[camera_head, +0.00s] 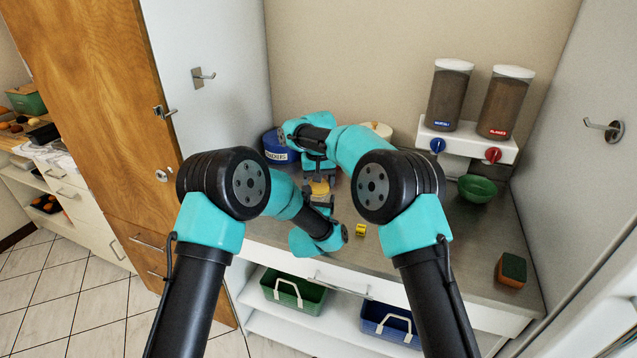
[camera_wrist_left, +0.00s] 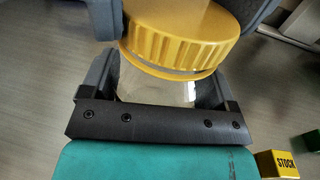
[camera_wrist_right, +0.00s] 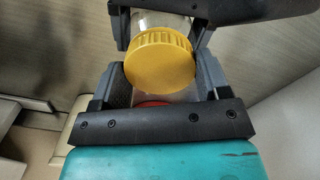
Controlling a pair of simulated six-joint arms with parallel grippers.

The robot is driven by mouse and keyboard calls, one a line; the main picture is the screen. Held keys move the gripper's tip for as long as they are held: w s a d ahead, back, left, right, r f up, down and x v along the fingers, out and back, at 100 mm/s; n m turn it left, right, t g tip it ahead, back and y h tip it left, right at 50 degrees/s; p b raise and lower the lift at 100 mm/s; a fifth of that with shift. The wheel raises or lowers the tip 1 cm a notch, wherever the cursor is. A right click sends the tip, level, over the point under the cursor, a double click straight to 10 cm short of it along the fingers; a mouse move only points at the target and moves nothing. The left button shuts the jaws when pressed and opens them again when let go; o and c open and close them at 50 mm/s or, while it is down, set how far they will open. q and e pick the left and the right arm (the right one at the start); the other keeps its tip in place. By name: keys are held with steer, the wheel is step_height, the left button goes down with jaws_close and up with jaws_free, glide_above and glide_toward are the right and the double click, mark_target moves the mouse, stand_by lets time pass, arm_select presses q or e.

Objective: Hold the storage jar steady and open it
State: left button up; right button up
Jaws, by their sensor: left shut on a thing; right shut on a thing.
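The storage jar has a ribbed yellow lid (camera_head: 319,188) and a clear body (camera_wrist_left: 150,88). The lid is on the jar's mouth, and it shows large in the left wrist view (camera_wrist_left: 180,42) and the right wrist view (camera_wrist_right: 160,62). My left gripper (camera_wrist_left: 155,85) is shut around the clear body just below the lid. My right gripper (camera_wrist_right: 163,78) is shut with its fingers on either side of the lid. In the head view the grippers and arms hide most of the jar body.
A small yellow STOCK cube (camera_head: 361,230) lies right of the jar. A blue tin (camera_head: 278,150) and a cream-lidded container (camera_head: 378,130) stand behind. A green bowl (camera_head: 477,189), dispensers (camera_head: 449,95) and a sponge (camera_head: 512,270) are at the right.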

mark_target(318, 184)
steer(key=n, duration=0.5)
steer(key=shift+r, duration=0.7)
stand_by(0.5)
steer(key=shift+r, duration=0.3)
steer(key=shift+r, duration=0.25)
steer(key=shift+r, duration=1.9)
arm_select(q)
steer(key=o, duration=1.6)
steer(key=shift+s, duration=0.1)
